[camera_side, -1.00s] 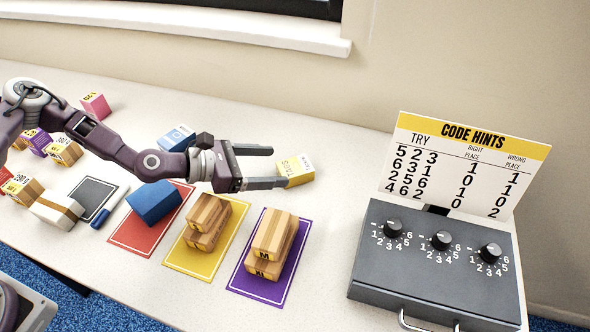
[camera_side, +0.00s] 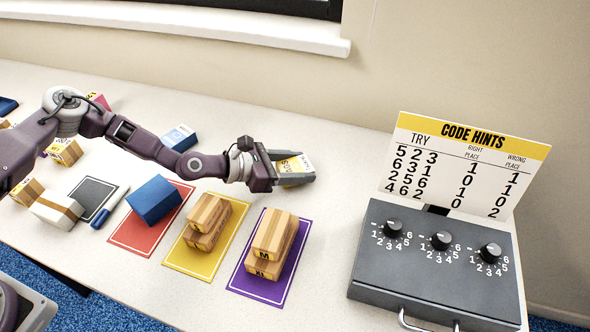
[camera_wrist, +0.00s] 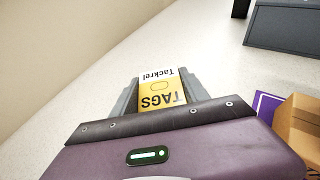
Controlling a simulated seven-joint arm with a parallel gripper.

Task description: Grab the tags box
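The tags box (camera_side: 296,163) is a small yellow and white carton marked TAGS, lying on the white table in the middle of the side view. It also shows in the wrist view (camera_wrist: 160,91), straight ahead with its label up. My gripper (camera_side: 294,167) is low at the table, with one finger on each side of the box. In the wrist view my gripper (camera_wrist: 160,82) has its fingers spread close along the box's sides, with what look like slim gaps near the tips. In the side view the fingers partly hide the box.
Stacked wooden-look cartons (camera_side: 270,247) stand on the purple mat (camera_side: 245,278), with more on the yellow mat (camera_side: 190,262). A blue box (camera_side: 154,199) is on the red mat (camera_side: 135,237). A dial case (camera_side: 437,262) and hint sign (camera_side: 465,165) are at right. Table behind the box is clear.

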